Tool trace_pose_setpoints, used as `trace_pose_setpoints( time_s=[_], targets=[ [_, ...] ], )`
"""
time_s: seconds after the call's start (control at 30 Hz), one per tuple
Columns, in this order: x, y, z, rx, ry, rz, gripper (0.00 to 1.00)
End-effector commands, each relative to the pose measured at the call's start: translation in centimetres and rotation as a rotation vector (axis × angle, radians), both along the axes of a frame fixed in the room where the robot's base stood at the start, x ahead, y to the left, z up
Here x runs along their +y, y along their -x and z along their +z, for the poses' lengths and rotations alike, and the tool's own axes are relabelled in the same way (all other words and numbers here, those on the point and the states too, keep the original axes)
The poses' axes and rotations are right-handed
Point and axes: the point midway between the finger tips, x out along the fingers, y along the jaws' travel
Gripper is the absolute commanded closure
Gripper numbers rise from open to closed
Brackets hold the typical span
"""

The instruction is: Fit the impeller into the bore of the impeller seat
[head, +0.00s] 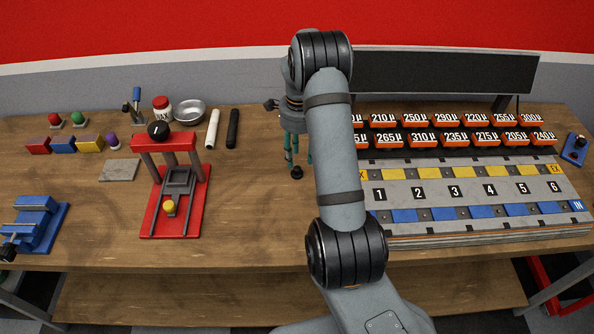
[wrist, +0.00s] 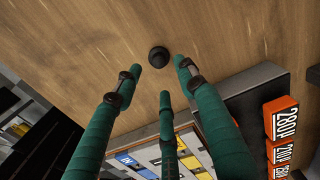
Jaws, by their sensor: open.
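A small black round piece (head: 296,172) stands on the bare wood, left of my arm. It also shows in the wrist view (wrist: 158,56) as a dark knob on a wider base. I cannot tell whether it is the impeller. My gripper (head: 297,158) points down close to this piece. In the wrist view its green fingers (wrist: 160,76) are spread open, with nothing between them. The black piece shows just beyond the fingertips. I cannot identify the impeller seat or its bore in either view. My arm covers part of the table.
A red press-like fixture (head: 197,214) stands left, with a grey plate (head: 119,170) beside it. A metal bowl (head: 190,104) and white and black rods (head: 232,129) lie behind. A numbered board (head: 475,174) and orange labelled blocks (head: 415,121) fill the right.

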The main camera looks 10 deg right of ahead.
Motion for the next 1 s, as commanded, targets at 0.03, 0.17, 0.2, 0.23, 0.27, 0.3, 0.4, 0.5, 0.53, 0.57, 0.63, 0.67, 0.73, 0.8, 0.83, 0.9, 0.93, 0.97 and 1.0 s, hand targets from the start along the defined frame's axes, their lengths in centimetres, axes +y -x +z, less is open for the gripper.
trace_pose_setpoints(
  time_s=[0.03,0.17,0.2,0.23,0.27,0.3,0.4,0.5,0.53,0.57,0.63,0.67,0.73,0.8,0.83,0.9,0.93,0.97,1.0],
  targets=[
    [0.0,0.0,-0.2,0.001,0.0,0.001,0.6],
    [0.3,0.0,-1.5,0.005,-0.001,0.002,0.6],
    [0.4,0.0,-2.0,0.006,-0.001,0.002,0.6],
    [0.4,0.0,-2.4,0.005,-0.001,0.002,0.6],
    [0.5,0.0,-2.8,0.005,-0.001,0.003,0.6],
    [0.5,-0.1,-3.5,0.005,-0.001,0.002,0.6],
    [0.5,-0.1,-4.7,0.003,0.0,0.002,0.6],
    [0.5,-0.2,-5.3,0.001,0.0,0.002,0.6],
    [0.5,-0.2,-5.4,0.0,0.0,0.002,0.6],
    [0.5,-0.2,-5.4,-0.001,0.0,0.002,0.6],
    [0.5,-0.2,-5.4,-0.001,0.0,0.002,0.6],
    [0.5,-0.2,-5.4,-0.001,0.0,0.002,0.6],
    [0.5,-0.2,-5.4,-0.001,0.0,0.002,0.61],
    [0.5,-0.2,-5.4,-0.001,0.0,0.002,0.66],
    [0.5,-0.2,-5.4,-0.001,0.0,0.002,0.67],
    [0.5,-0.2,-5.4,0.0,0.0,0.002,0.71],
    [0.5,-0.2,-5.4,0.0,0.0,0.002,0.73],
    [0.5,-0.2,-5.4,0.0,0.0,0.002,0.75],
    [0.5,-0.2,-5.4,0.0,0.0,0.002,0.77]
  ],
)
